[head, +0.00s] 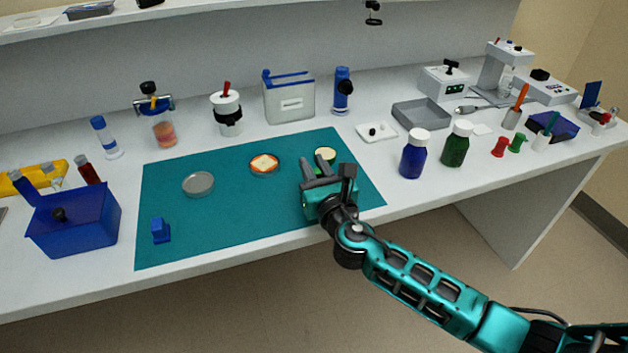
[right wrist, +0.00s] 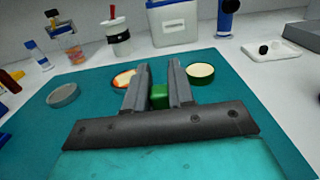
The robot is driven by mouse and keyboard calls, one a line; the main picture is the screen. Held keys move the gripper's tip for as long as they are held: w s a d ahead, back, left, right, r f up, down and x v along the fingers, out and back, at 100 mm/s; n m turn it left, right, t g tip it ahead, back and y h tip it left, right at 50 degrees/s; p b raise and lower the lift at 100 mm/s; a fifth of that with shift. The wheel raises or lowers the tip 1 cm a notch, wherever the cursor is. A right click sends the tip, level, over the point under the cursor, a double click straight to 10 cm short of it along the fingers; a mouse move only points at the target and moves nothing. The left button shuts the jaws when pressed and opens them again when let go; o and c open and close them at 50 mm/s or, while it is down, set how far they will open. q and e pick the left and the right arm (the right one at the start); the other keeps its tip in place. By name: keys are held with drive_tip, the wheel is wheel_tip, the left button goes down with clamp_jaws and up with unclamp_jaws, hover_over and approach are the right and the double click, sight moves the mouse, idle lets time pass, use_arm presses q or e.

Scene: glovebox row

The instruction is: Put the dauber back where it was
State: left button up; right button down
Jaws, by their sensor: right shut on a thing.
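My right gripper (head: 318,169) is over the right part of the teal mat (head: 262,221). It is shut on a small green thing, taken as the dauber (right wrist: 159,96), which shows between the fingers in the right wrist view. Only a green part of it is visible; its lower end is hidden. A round green-rimmed dish with a cream top (head: 325,154) lies just beyond the fingers; it also shows in the right wrist view (right wrist: 200,73). My left gripper is not in view.
On the mat are a dish with orange and cream contents (head: 264,164), a grey dish (head: 198,184) and a blue block (head: 160,231). Blue (head: 413,158) and green (head: 456,146) bottles stand right of the mat. The mat's front middle is clear.

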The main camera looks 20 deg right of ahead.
drive_tip(key=shift+f, duration=1.2)
drive_tip(key=shift+f+b, duration=0.1)
drive_tip(key=shift+b, duration=0.25)
drive_tip(key=c, duration=1)
unclamp_jaws()
drive_tip(key=shift+r, duration=0.2)
drive_tip(key=s, duration=1.2)
drive_tip(key=shift+d+f, duration=0.1)
drive_tip(key=shift+d, duration=0.1)
